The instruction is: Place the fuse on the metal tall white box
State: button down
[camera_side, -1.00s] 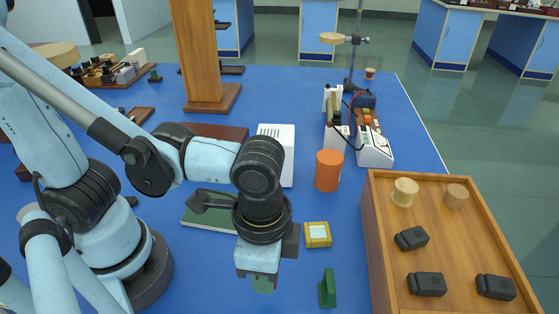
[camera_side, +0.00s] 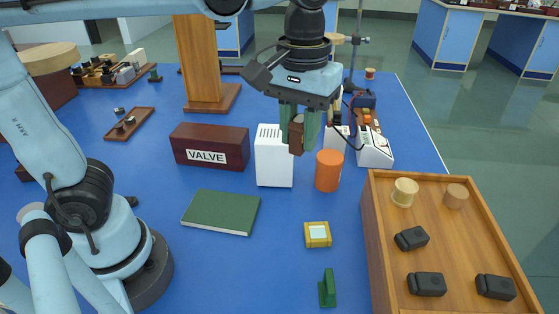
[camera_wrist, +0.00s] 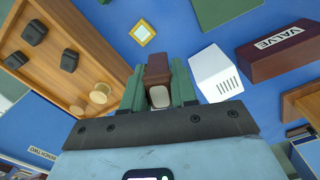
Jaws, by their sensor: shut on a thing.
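The fuse, a small dark brown block (camera_side: 297,138) with a pale end, is held between the green fingers of my gripper (camera_side: 299,125). In the wrist view the fuse (camera_wrist: 158,70) sits between both fingertips (camera_wrist: 158,90). The tall white box (camera_side: 274,162) stands upright on the blue table, with slots near its top. In the wrist view the white box (camera_wrist: 214,74) lies right of the fingers, apart from the fuse.
An orange cylinder (camera_side: 329,171) stands close right of the box. A brown VALVE block (camera_side: 209,147) is left of it. A green book (camera_side: 221,212), yellow block (camera_side: 317,235) and small green piece (camera_side: 327,290) lie in front. A wooden tray (camera_side: 465,240) is at right.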

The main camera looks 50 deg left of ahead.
jog(key=w+a+r+n, duration=0.2)
jog(key=a+r+n, duration=0.1)
jog(key=a+n, duration=0.1)
send_over(276, 134)
jog(key=shift+n, duration=0.3)
notch_tip(276, 134, down, 6)
jog(key=shift+a+f, duration=0.15)
jog(key=shift+f, duration=2.1)
jog(key=c, duration=0.9)
grip_release()
jog(key=shift+f, duration=0.1)
